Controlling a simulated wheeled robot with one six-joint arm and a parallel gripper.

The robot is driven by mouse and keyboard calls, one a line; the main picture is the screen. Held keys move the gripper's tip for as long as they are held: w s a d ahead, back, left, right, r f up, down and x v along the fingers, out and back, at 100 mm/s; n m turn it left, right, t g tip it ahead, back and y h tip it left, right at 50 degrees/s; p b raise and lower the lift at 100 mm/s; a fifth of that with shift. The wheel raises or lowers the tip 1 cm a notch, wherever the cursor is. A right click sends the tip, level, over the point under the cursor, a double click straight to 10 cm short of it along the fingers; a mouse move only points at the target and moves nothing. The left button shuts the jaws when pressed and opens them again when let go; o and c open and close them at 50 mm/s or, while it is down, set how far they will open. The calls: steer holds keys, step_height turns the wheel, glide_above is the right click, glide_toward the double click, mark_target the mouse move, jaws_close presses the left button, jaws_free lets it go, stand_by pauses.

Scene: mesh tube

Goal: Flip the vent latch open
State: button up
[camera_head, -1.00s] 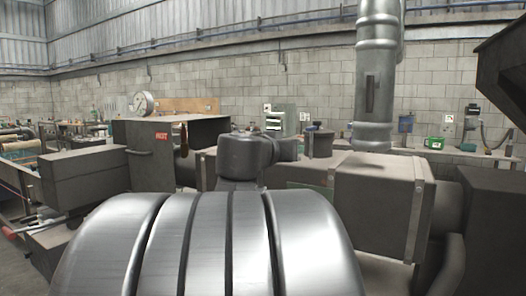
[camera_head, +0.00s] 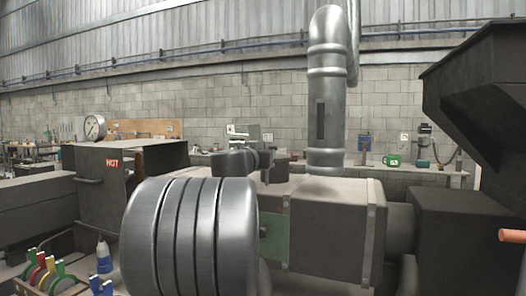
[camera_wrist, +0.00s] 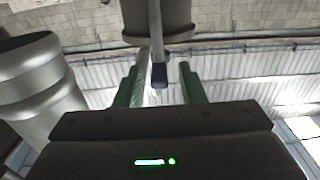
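In the wrist view, my gripper (camera_wrist: 159,84) has two green fingers standing apart. A pale rod with a dark tip (camera_wrist: 158,76) hangs from a dark block (camera_wrist: 157,12) and shows between the fingers. Gaps show on both sides of the tip, and its depth is hard to judge. I cannot tell whether this is the vent latch. In the head view, a tall metal pipe (camera_head: 327,90) with a dark slot rises behind a dark box-shaped housing (camera_head: 328,235). No latch is clearly recognisable there, and my gripper cannot be made out.
A large ribbed metal cylinder (camera_head: 190,240) blocks the lower left foreground. A box marked HOT (camera_head: 110,180) and a round gauge (camera_head: 95,127) stand at left. A dark hopper (camera_head: 480,85) overhangs at right. An orange-tipped bar (camera_head: 512,236) juts in at the right edge.

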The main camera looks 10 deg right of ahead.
steer(key=shift+x, duration=0.85)
jaws_close()
